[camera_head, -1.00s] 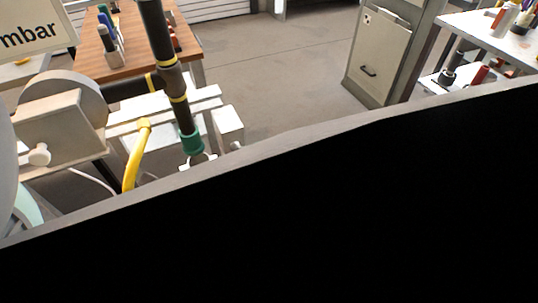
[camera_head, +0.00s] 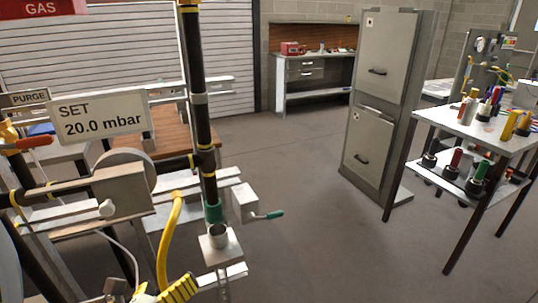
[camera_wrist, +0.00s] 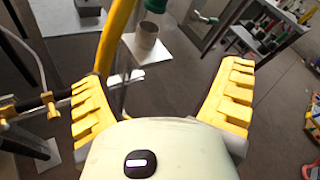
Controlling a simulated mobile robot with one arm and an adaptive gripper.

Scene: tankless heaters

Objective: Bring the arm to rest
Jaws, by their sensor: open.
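My gripper (camera_wrist: 163,72) is open in the wrist view, with its yellow ridged fingers spread wide and nothing between them. In the head view a yellow ridged finger (camera_head: 180,289) shows at the bottom edge, left of centre, below the pipe rig. A yellow hose (camera_head: 168,240) runs down close to it; the hose also shows beyond the left finger in the wrist view (camera_wrist: 116,38). A grey metal cup (camera_head: 218,237) sits under the dark vertical pipe (camera_head: 196,90); it also shows ahead of the fingers in the wrist view (camera_wrist: 147,37). Most of my arm is out of view.
A valve with a green-tipped lever (camera_head: 268,215) sticks out right of the pipe. A "SET 20.0 mbar" sign (camera_head: 100,117) stands at left. A grey cabinet (camera_head: 380,95) and a table (camera_head: 470,124) with several markers stand at right. The middle floor (camera_head: 310,190) is clear.

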